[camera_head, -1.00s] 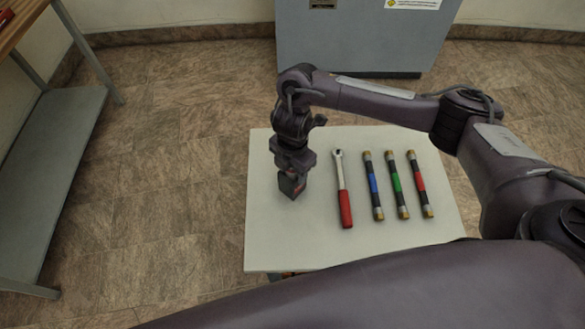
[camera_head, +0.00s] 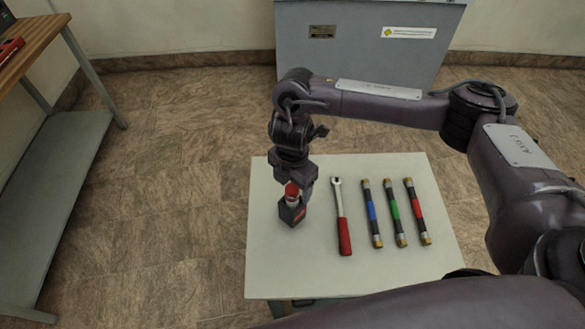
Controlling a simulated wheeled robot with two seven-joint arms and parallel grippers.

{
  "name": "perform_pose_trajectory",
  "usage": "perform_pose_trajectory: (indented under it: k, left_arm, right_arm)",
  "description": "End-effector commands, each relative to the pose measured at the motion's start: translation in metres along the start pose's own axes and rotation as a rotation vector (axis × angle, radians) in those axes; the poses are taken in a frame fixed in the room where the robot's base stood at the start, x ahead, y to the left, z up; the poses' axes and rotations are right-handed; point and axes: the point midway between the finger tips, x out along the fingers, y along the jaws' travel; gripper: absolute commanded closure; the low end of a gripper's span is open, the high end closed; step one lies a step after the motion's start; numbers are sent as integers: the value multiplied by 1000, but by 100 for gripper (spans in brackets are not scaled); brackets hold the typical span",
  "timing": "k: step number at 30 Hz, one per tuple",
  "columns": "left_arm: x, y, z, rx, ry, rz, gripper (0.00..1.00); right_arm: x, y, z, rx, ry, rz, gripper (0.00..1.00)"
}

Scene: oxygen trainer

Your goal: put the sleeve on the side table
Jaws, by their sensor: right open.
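My right gripper (camera_head: 295,190) is open, pointing down just above and behind this piece. Its fingers are partly hidden, and any contact is unclear. My left gripper is not in view.
A red-handled ratchet wrench (camera_head: 342,218) lies right of the piece. Blue-banded (camera_head: 371,213), green-banded (camera_head: 394,212) and red-banded (camera_head: 417,211) rods lie farther right. A wooden-topped bench (camera_head: 38,45) stands left, a grey cabinet (camera_head: 360,45) behind. The table's front left is clear.

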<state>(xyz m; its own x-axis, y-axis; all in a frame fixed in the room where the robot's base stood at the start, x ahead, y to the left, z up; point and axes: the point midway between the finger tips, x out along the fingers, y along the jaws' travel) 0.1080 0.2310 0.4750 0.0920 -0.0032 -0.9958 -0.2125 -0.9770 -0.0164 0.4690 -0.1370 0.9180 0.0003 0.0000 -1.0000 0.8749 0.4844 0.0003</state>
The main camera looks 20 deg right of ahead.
Motion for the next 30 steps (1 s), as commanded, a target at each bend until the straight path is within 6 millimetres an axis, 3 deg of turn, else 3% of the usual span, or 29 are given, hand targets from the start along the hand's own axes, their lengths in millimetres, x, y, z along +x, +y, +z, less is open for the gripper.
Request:
perform_pose_trajectory:
  k: [3, 9, 30]
  left_arm:
    - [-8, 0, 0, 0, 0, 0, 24]
    - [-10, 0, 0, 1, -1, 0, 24]
    - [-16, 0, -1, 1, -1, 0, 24]
  right_arm:
    - [-26, 0, 1, -1, -4, 2, 28]
    - [-46, 0, 0, 0, -1, 1, 28]
    - [-56, 0, 0, 1, 0, -1, 28]
